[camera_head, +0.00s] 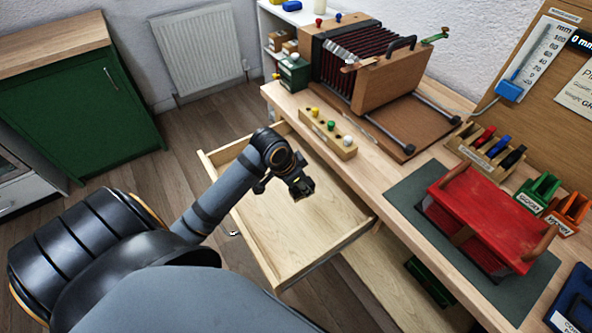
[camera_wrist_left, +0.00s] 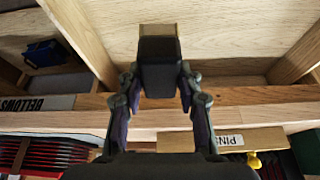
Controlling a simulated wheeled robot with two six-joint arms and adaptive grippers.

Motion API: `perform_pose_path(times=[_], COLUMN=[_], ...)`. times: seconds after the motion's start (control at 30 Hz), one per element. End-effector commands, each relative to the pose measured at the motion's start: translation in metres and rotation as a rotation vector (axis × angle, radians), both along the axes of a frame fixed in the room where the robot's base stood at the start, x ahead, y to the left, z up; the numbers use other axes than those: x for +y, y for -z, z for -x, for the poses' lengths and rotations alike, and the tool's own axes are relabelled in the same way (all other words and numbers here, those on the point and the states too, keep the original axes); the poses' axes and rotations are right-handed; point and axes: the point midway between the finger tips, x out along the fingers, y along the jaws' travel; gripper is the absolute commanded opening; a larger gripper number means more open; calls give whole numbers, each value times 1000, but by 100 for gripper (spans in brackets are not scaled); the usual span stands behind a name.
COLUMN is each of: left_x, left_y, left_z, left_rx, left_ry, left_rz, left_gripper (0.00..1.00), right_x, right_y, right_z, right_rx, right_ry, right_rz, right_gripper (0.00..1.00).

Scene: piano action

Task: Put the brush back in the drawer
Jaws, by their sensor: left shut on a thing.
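The drawer (camera_head: 285,240) under the bench is pulled open, and its pale wooden floor looks bare where I see it. My left gripper (camera_head: 301,188) is over the drawer, pointing down. In the left wrist view, the left gripper's fingers (camera_wrist_left: 160,84) are shut on a dark block, which I take to be the brush (camera_wrist_left: 158,62). A small light-wood part shows just beyond the block. In the head view the brush is hard to tell from the dark gripper. I cannot tell whether it touches the drawer floor. My right gripper is not in view.
On the bench stand a bellows unit (camera_head: 380,85), a wooden block with coloured knobs (camera_head: 327,135) and a red bellows piece (camera_head: 485,222) on a dark mat. The drawer walls surround the left gripper. A green cabinet (camera_head: 80,125) stands at the left.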

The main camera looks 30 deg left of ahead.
Motion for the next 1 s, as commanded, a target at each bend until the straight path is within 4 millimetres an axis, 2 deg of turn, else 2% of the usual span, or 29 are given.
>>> perform_pose_path(times=[0.03, 0.27, 0.37, 0.63, 0.8, 1.0], left_x=[-3, -2, 7, 43, 56, 62], left_y=[14, 16, 23, 61, 96, 108], left_z=[2, 0, -15, -83, -106, -116], left_rx=[-3, -3, -2, -1, -2, -3], left_ry=[-24, -52, -55, -53, -52, -49], left_rz=[4, 0, 0, 3, 2, 0], left_gripper=[5, 5, 5, 5, 5, 5], right_x=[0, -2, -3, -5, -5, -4], right_y=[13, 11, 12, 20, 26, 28], right_z=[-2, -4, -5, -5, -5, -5], right_rx=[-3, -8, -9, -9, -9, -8], right_ry=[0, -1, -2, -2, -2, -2], right_rz=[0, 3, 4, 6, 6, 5], right_gripper=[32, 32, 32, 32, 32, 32])
